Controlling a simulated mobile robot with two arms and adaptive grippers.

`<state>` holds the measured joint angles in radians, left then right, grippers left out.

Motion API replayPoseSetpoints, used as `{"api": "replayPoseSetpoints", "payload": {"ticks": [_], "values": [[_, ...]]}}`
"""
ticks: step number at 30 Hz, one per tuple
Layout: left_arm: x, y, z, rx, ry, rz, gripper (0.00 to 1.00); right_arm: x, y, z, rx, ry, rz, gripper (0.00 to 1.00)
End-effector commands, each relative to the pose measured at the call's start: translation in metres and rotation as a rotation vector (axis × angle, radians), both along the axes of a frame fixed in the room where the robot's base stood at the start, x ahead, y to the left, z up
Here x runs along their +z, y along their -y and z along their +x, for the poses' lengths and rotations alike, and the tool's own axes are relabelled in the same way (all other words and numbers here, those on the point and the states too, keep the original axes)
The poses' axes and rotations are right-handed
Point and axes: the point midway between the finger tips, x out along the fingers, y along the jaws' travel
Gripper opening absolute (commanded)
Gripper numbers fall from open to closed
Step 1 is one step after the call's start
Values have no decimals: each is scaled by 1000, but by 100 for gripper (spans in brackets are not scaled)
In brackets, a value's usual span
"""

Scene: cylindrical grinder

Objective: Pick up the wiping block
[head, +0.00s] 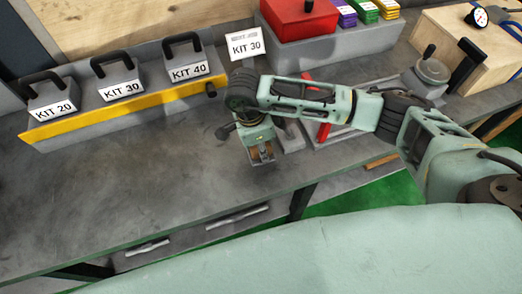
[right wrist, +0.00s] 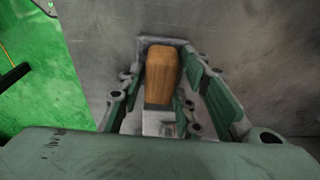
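The wiping block, with a brown wooden body, shows in the right wrist view (right wrist: 163,72) with a grey edge around its far end. In the head view it is mostly hidden under my right gripper (head: 262,152), near the bench's front edge. My right gripper (right wrist: 165,88) points down, its fingers spread on either side of the block. The block lies between the fingertips; the right finger looks very close to it, and contact is hard to tell. My left gripper is not in view.
The grey bench (head: 110,195) is clear at left. Weights labelled KIT 20 (head: 54,100), KIT 30 (head: 121,84) and KIT 40 (head: 187,66) stand behind a yellow bar (head: 125,110). A KIT 30 sign (head: 245,45) and red box (head: 300,18) stand behind. A red-handled item (head: 324,131) lies right of the gripper.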

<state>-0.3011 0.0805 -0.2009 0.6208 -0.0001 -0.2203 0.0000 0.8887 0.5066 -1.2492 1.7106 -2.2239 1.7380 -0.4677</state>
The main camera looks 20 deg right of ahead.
Motion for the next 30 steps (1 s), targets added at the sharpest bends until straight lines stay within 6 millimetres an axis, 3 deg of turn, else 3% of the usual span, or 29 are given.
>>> {"api": "replayPoseSetpoints", "payload": {"ticks": [10, 20, 29, 30], "values": [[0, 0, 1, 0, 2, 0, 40, 0, 0, 0, 0, 0, 1, 0], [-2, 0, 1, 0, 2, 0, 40, 3, -1, 0, 0, 1, 2, 0], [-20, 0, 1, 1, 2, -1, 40, 36, 0, 2, 2, 7, 2, 0], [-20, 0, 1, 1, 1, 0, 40, 33, 0, -9, 4, -1, 0, 0]]}}
